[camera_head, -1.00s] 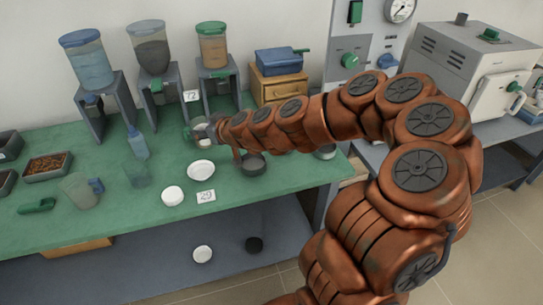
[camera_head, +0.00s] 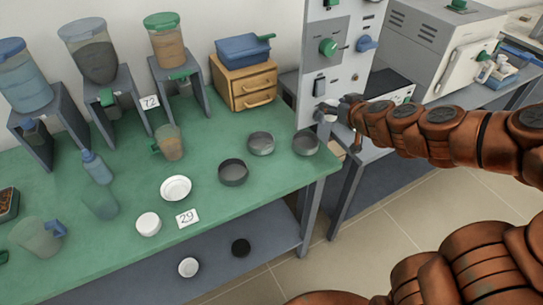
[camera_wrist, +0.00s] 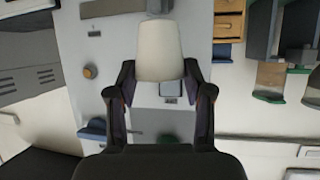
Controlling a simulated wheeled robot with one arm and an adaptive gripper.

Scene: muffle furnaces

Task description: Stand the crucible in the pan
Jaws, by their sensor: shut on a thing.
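My gripper (camera_head: 343,108) is shut on a pale crucible (camera_wrist: 160,48), held in the air in front of the grey control panel. In the wrist view the crucible sits between the two fingers (camera_wrist: 160,95), its narrower end toward the picture's top. In the head view it is small and partly hidden by the gripper. Three round grey pans stand on the green bench: one near the middle (camera_head: 233,173), one behind it (camera_head: 261,143) and one at the right end (camera_head: 306,144), closest to my gripper. I cannot tell which is the task's pan.
A white dish (camera_head: 175,188), a white round dish (camera_head: 148,224) and a "29" card (camera_head: 187,218) are left of the pans. A jug (camera_head: 169,143) stands behind. The control panel (camera_head: 342,60) and furnace (camera_head: 440,50) are right. The bench's front right corner is clear.

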